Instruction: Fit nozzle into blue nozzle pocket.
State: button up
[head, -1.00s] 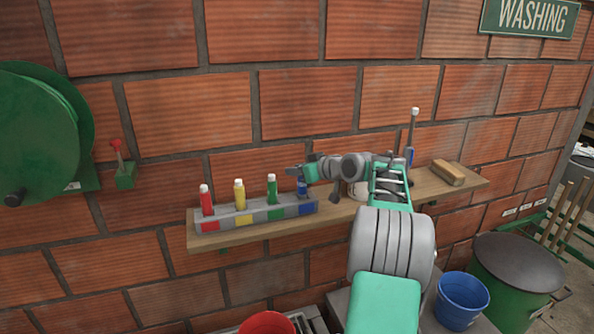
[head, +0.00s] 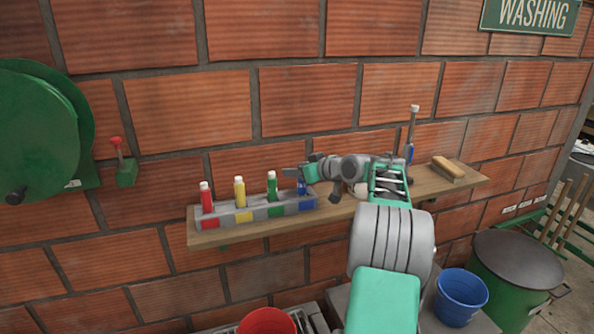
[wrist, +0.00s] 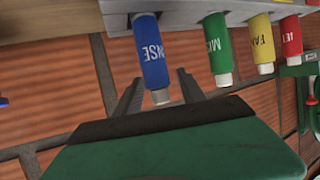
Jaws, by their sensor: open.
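The blue nozzle (head: 302,187) stands upright at the right end of the grey nozzle rack (head: 245,216), at the blue pocket (head: 306,207). In the wrist view, the blue nozzle (wrist: 153,52) has a grey tip and white lettering, and its base meets the rack's edge (wrist: 112,22). My gripper (head: 294,172) is at its top. In the wrist view, my gripper (wrist: 160,78) is open, with one finger on each side of the nozzle's tip end. I cannot tell how deep the nozzle sits in the pocket.
Red (head: 206,203), yellow (head: 240,197) and green (head: 273,191) nozzles stand in the rack to the left. The wooden shelf (head: 345,210) also holds a brush (head: 449,170) at the right. A brick wall is close behind.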

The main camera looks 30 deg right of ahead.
jog(key=b+v, duration=0.2)
jog(key=v, duration=1)
jog(key=a+f+g, duration=0.2)
jog(key=a+f, duration=0.2)
jog(key=a, duration=0.7)
jog(key=a+f+g, duration=0.2)
jog(key=a+f, duration=0.1)
jog(key=a, duration=0.8)
jog(key=s+a+f+g, duration=0.2)
jog(key=s+a+f, duration=0.2)
jog(key=s, duration=0.3)
jog(key=s+a+f+m+g+h, duration=0.1)
jog(key=s+a+f+g, duration=0.1)
jog(key=s+a+f, duration=0.2)
jog(key=s+a+f+g, duration=0.1)
jog(key=s+a+f, duration=0.3)
jog(key=s, duration=0.6)
jog(key=shift+s+f+g+h, duration=0.35)
jog(key=shift+f+g+h, duration=0.05)
jog(key=shift+f, duration=0.1)
jog(key=shift+a, duration=0.1)
